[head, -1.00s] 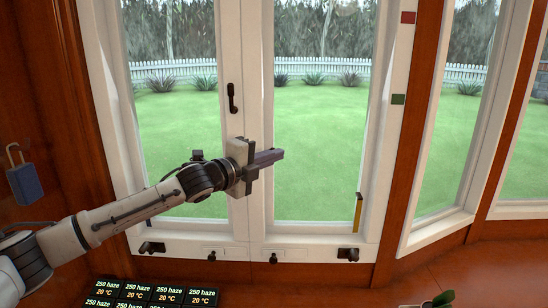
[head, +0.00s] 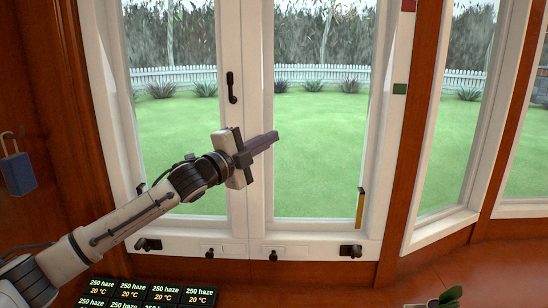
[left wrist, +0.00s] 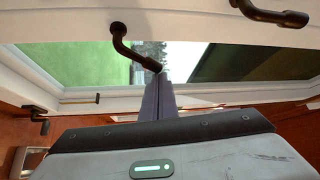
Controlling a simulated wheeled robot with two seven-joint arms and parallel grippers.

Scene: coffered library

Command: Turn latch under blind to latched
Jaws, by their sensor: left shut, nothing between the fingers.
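My left gripper (head: 272,138) is shut and empty in front of the window's middle, its fingers pointing right and slightly up. A dark handle (head: 231,87) hangs on the centre frame above it. In the left wrist view, a bent black handle (left wrist: 122,42) ends at the tips of my shut fingers (left wrist: 158,98); I cannot tell whether they touch. A second black handle (left wrist: 270,14) shows at upper right there. Its match in the head view is unclear, as the gripper hides part of the frame. I see no clear blind. My right gripper is not in view.
Dark fittings line the bottom rail, at left (head: 148,244), centre (head: 273,255) and right (head: 350,251). A yellow and black strip (head: 359,208) stands on the right jamb. Labelled dark tiles (head: 165,294) lie below the window.

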